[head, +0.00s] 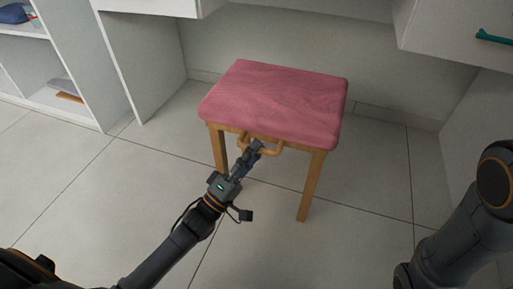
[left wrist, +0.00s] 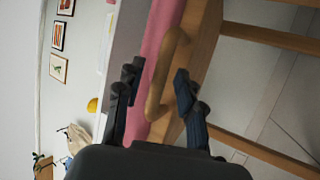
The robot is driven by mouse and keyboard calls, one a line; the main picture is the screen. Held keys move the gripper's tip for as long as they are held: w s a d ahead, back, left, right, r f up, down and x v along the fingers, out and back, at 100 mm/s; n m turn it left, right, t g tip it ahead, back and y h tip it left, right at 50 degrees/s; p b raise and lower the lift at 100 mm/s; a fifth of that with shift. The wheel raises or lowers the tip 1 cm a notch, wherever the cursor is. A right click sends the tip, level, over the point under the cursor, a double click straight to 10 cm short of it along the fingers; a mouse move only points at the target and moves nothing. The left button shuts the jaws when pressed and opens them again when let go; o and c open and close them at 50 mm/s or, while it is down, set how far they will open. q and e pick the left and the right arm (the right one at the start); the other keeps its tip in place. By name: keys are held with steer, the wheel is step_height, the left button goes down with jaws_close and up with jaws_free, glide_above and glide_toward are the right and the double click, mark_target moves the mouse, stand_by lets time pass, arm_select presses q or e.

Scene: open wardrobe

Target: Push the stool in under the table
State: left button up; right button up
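The stool has a pink cushion (head: 278,100) and light wooden legs (head: 311,186). It stands upright on the floor in front of the gap under the white table (head: 408,30). A wooden loop handle (head: 272,148) is on its front edge. My left gripper (head: 256,147) is at this handle. In the left wrist view the handle (left wrist: 160,78) lies between the two spread fingers, with a gap visible on both sides. The pink cushion edge and wooden frame show behind it. My right gripper is out of view; only a link of my right arm shows at the right.
A white side panel (head: 150,55) stands left of the stool, and shelves (head: 45,60) with small items are further left. A drawer front with a teal handle (head: 493,38) is at the upper right. The tiled floor (head: 375,235) around the stool is clear.

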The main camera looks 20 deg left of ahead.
arm_select(q)
steer(key=shift+w+d+r, duration=0.2)
steer(key=shift+w+r, duration=0.1)
steer(key=shift+w, duration=0.15)
jaws_close()
